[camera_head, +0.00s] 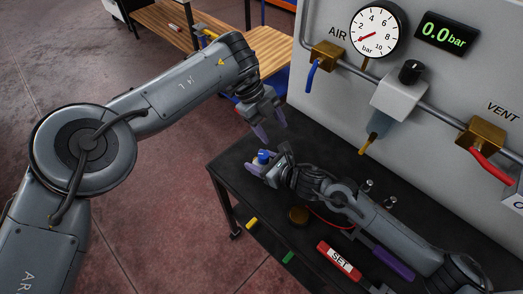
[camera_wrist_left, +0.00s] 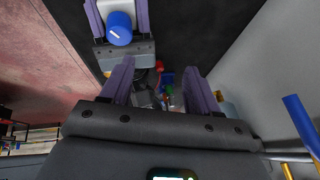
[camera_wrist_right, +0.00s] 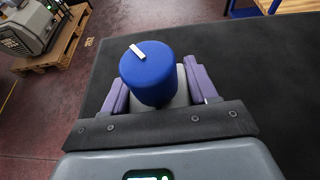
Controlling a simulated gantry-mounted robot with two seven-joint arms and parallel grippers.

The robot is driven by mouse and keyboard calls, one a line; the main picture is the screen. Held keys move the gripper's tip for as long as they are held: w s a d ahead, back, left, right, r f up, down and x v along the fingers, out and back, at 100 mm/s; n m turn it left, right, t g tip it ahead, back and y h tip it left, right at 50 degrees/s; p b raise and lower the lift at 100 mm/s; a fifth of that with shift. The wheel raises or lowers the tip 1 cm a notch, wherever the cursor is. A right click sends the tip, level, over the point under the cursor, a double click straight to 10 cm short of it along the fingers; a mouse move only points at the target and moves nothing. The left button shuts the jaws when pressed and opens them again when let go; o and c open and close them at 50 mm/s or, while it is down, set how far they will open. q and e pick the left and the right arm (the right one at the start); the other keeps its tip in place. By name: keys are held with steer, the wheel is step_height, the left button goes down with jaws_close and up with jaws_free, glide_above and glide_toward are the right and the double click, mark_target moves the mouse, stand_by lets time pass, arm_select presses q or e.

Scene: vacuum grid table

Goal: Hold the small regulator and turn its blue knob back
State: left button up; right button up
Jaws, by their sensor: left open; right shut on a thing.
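The small regulator has a blue knob (camera_wrist_right: 148,75) with a white pointer mark and a light grey body (camera_wrist_right: 182,90). My right gripper (camera_wrist_right: 158,88) is shut on the grey body, one purple finger on each side, with the knob standing clear above. In the head view the blue knob (camera_head: 263,156) is above the dark table, near its left corner. My left gripper (camera_head: 272,128) is open and empty, above and slightly right of the knob, not touching it. In the left wrist view the knob (camera_wrist_left: 119,28) lies beyond the open left fingers (camera_wrist_left: 157,75), up and to the left.
The dark table (camera_head: 310,262) carries a red SET block (camera_head: 338,262), a yellow piece (camera_head: 251,224), a green piece (camera_head: 288,257) and a brass disc (camera_head: 298,215). Behind stands a grey panel with a gauge (camera_head: 377,32), a 0.0 bar display (camera_head: 443,31) and valve handles.

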mark_target(262, 154)
arm_select(q)
steer(key=a+r+n+y, duration=0.1)
steer(key=a+r+n, duration=0.2)
steer(key=a, duration=0.3)
steer(key=shift+g+y, duration=0.3)
steer(key=shift+g, duration=0.1)
steer(key=x, duration=1.1)
steer(key=shift+s, duration=0.3)
steer(key=c, duration=1.1)
steer(key=shift+o, duration=0.2)
steer(key=shift+s+n+t, duration=0.1)
steer(key=shift+n+t, duration=0.4)
steer(key=shift+n, duration=1.1)
